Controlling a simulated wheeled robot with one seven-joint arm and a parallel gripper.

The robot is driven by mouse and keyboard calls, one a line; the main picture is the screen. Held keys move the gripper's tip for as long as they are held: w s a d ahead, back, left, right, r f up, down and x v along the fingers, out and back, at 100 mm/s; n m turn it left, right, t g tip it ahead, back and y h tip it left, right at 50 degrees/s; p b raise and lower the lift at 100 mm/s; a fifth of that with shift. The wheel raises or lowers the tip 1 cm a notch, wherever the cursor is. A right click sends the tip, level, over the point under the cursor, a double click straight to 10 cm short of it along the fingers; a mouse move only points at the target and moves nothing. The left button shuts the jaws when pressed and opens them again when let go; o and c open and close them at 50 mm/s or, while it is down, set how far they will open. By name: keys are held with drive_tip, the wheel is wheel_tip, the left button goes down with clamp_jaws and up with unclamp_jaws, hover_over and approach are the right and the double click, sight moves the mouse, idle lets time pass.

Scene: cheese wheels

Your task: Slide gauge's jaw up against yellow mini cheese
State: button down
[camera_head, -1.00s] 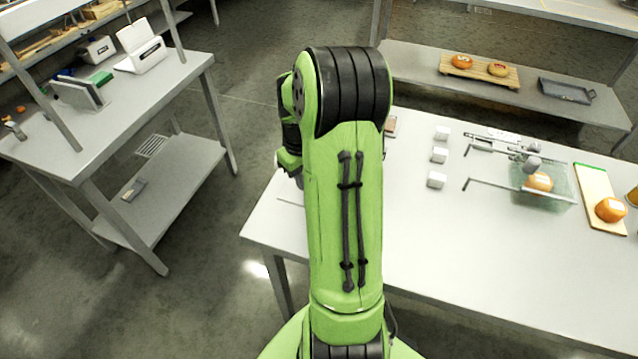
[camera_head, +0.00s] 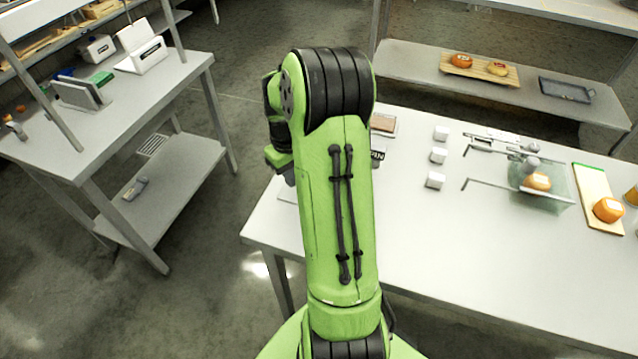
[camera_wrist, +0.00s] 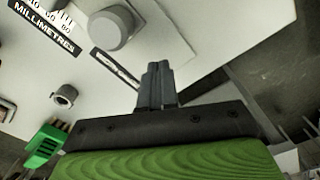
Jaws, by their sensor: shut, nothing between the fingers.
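The gauge (camera_wrist: 45,30) shows in the wrist view as a pale plate with a black "MILLIMETRES" label and scale marks. A round grey knob (camera_wrist: 112,27) stands on it, beside a second black label. My gripper (camera_wrist: 155,70) is shut and empty, its fingertips below the knob in the picture; I cannot tell whether they touch anything. I cannot make out which part is the jaw, and I cannot pick out the yellow mini cheese.
Three white cubes (camera_head: 438,155) stand on the table (camera_head: 440,255) right of my arm. Farther right are a wire slicer with an orange cheese (camera_head: 538,182) and a board with another cheese (camera_head: 608,210).

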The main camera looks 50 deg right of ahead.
drive_tip(key=shift+r, duration=0.1)
wheel_tip(320, 180, up, 8)
drive_tip(key=p, duration=0.6)
drive_tip(key=shift+p, duration=0.4)
